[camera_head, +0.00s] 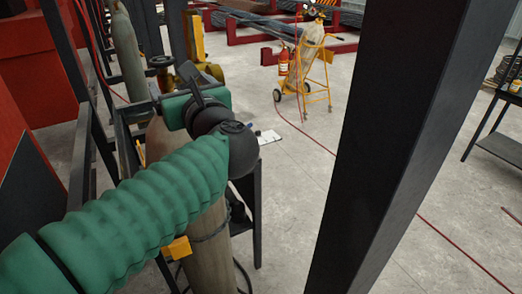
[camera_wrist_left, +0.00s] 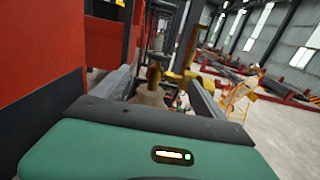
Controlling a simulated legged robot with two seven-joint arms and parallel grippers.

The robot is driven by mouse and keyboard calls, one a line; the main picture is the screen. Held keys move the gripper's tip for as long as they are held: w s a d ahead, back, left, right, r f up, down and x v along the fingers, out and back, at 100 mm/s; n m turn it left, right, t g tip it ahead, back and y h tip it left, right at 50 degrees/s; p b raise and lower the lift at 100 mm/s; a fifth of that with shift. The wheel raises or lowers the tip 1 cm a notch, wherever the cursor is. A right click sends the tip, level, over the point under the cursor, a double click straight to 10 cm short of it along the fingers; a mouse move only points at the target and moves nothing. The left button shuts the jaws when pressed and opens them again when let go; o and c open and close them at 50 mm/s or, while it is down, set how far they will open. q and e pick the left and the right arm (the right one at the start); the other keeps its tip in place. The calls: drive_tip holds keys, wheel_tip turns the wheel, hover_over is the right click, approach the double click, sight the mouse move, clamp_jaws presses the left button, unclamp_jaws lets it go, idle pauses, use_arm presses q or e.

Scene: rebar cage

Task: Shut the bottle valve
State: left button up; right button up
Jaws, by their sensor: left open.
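A tall tan gas bottle (camera_head: 208,245) stands upright in a dark frame, partly covered by my left arm in the head view. Its shoulder also shows in the left wrist view (camera_wrist_left: 150,97). A dark brownish valve handwheel (camera_head: 160,62) sits above the bottle, with its stem below it; it is small in the left wrist view (camera_wrist_left: 155,60). My left gripper (camera_head: 185,90), green and black, is open and close to the valve, just below and right of the handwheel in the head view. Its fingertips are mostly hidden, and I cannot tell whether they touch the valve. My right gripper is not in view.
A dark steel post (camera_head: 385,150) stands right of my left arm. Another grey cylinder (camera_head: 128,55) stands behind, at the left, near red panels (camera_head: 30,75). A yellow trolley (camera_head: 312,65) holds bottles farther back. A dark shelf (camera_head: 500,145) is at the right. The grey floor between is mostly clear.

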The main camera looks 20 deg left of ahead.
use_arm(q)
drive_tip(key=w+d+f+m+t+h, duration=0.1)
drive_tip(key=w+d+f+m+h, duration=0.2)
drive_tip(key=m, duration=0.5)
drive_tip(key=w+d+f+m+t+h+p, duration=0.1)
drive_tip(key=w+d+f+m+h, duration=0.2)
drive_tip(key=f+m, duration=0.5)
drive_tip(key=w+d+f+m+t+h+p, duration=0.1)
drive_tip(key=w+d+f+m+t+h, duration=0.1)
drive_tip(key=d+f+m+h, duration=0.3)
drive_tip(key=w+d+m, duration=0.1)
drive_tip(key=d+m, duration=0.1)
drive_tip(key=m, duration=0.2)
drive_tip(key=shift+f+m, duration=0.2)
drive_tip(key=shift+m, duration=0.2)
drive_tip(key=shift+d, duration=0.1)
